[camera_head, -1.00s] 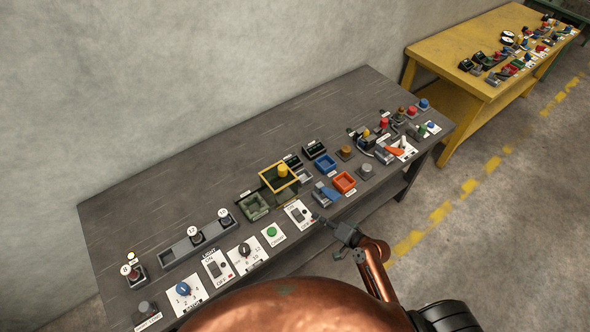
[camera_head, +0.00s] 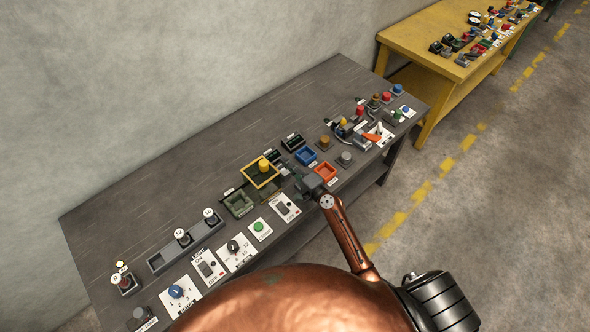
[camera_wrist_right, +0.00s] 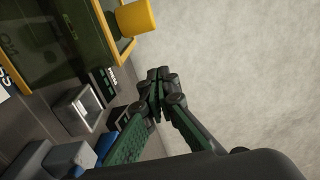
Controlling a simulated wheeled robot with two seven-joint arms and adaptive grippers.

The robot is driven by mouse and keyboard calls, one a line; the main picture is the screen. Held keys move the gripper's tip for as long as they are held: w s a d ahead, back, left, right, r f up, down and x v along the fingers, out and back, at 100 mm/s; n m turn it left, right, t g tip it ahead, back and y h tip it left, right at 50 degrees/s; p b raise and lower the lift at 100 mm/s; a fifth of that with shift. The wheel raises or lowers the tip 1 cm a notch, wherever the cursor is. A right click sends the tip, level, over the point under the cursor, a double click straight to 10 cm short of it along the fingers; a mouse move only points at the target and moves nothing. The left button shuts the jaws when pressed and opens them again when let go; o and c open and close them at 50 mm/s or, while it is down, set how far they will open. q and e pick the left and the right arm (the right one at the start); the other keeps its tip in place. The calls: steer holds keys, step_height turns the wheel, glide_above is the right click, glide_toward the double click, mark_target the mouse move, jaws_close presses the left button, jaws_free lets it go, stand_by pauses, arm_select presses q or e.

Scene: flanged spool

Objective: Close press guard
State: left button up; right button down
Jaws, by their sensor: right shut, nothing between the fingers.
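The press guard is a yellow frame (camera_head: 249,179) with a dark see-through panel and a yellow knob (camera_head: 263,164), in the middle of the grey bench. In the right wrist view the guard's dark panel (camera_wrist_right: 50,40) fills the upper left, and its yellow knob (camera_wrist_right: 136,17) is at the top. My right gripper (camera_head: 287,167) is just right of the guard, above the bench. In the wrist view its fingertips (camera_wrist_right: 160,76) are together and empty, apart from the knob. I cannot tell how far the guard is tilted. My left gripper is out of view.
Switch panels (camera_head: 284,208) line the front edge. A grey wall is behind the bench; its back strip is clear.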

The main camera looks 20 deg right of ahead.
mark_target(276, 171)
steer(key=a+p, duration=0.1)
steer(key=a, duration=0.3)
steer(key=shift+w, duration=0.1)
steer(key=shift+a, duration=0.15)
steer(key=shift+f, duration=0.1)
